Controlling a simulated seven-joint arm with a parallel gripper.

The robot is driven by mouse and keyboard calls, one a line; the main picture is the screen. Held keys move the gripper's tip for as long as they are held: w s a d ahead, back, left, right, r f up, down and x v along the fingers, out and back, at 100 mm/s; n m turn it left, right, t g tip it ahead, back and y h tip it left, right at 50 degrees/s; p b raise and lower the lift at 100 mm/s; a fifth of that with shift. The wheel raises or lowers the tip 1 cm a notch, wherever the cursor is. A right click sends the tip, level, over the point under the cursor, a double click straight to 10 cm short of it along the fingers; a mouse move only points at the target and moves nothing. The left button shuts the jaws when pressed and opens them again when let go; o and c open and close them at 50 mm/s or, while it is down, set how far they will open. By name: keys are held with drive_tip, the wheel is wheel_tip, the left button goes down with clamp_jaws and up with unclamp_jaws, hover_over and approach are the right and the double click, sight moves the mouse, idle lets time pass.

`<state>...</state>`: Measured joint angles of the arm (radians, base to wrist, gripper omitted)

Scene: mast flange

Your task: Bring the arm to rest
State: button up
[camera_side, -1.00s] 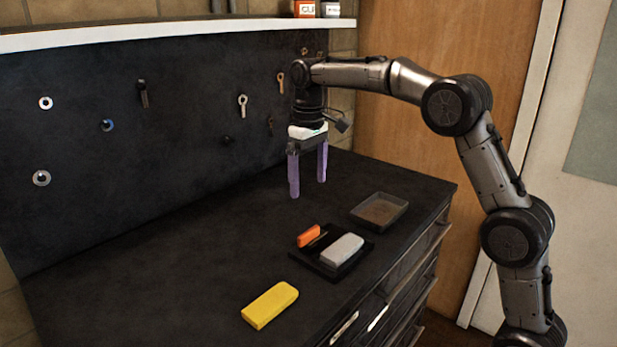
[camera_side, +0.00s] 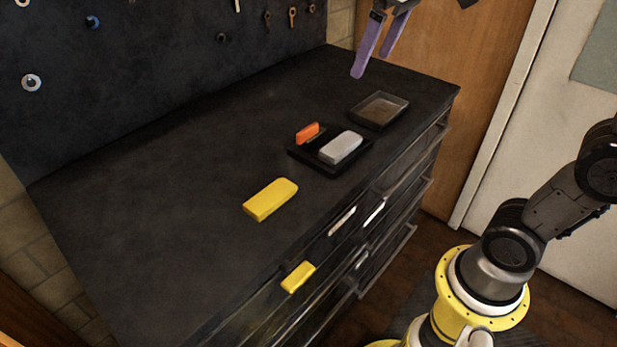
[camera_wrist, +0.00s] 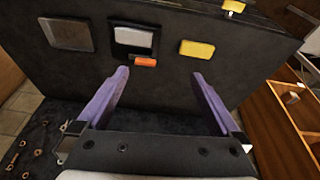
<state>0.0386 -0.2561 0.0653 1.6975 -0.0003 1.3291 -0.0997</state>
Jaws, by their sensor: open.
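My gripper (camera_side: 373,63) shows at the top of the side view, its two purple fingers spread apart with nothing between them. It is in the air over the far right end of the dark cabinet top (camera_side: 190,190). The rest of the wrist is cut off by the upper edge. In the wrist view, the open fingers (camera_wrist: 160,74) point toward the cabinet top, clear of everything on it. My lower arm stands at the right of the side view.
A shallow brown tray (camera_side: 379,123) is nearest the gripper. A yellow block (camera_side: 270,199) lies farther left. Another yellow piece (camera_side: 298,277) is at the drawers. Pegboard hooks line the back.

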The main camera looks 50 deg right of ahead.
drive_tip(key=s+a+f+t, duration=0.1)
drive_tip(key=s+f+t, duration=0.1)
drive_tip(key=s+f, duration=1.1)
drive_tip(key=shift+s+m, duration=0.35)
drive_tip(key=shift+m, duration=0.05)
